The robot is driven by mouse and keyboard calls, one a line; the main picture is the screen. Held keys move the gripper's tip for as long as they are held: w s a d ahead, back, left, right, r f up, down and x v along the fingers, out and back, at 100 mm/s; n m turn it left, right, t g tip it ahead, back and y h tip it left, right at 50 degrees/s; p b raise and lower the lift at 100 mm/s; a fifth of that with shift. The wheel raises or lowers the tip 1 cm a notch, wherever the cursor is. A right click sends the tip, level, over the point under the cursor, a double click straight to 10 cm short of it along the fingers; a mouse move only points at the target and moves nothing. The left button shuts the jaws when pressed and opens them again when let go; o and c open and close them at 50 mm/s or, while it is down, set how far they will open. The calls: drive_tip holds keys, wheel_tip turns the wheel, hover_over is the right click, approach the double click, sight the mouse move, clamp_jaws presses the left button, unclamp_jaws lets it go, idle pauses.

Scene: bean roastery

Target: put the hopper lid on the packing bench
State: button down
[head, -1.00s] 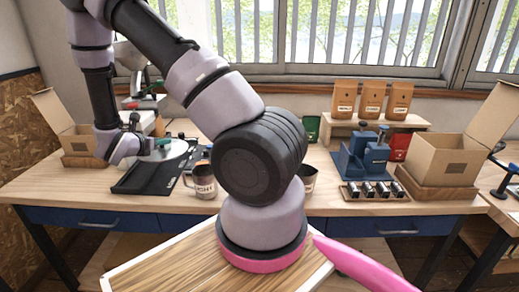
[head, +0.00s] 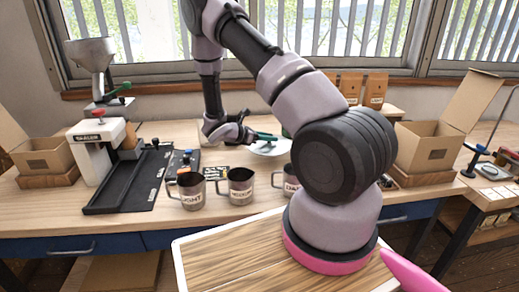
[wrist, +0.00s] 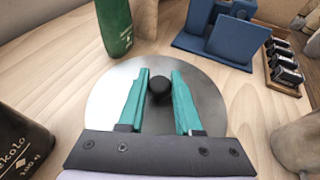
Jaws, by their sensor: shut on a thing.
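The hopper lid (head: 268,149) is a round silver disc with a black knob. In the wrist view the lid (wrist: 215,104) lies under my gripper (wrist: 158,85), whose teal fingers are shut on its knob. In the head view my gripper (head: 262,137) and the lid are over the packing bench (head: 85,222), behind the mugs. Whether the lid touches the bench top is hard to tell. The grinder's metal hopper (head: 90,54) stands uncovered at the back left. My arm hides part of the bench on the right.
Mugs labelled light (head: 192,191), medium (head: 240,188) and dark (head: 291,184) stand in front of the lid. A green bag (wrist: 116,27) and a blue stand (wrist: 222,35) are close beyond it. A black tray (head: 125,185) and sealer are left; an open carton (head: 430,147) is right.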

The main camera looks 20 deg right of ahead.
sight(268, 148)
drive_tip(key=shift+a+f, duration=0.1)
drive_tip(key=shift+f, duration=2.3)
drive_tip(key=shift+f, duration=0.1)
drive_tip(key=c, duration=0.6)
unclamp_jaws()
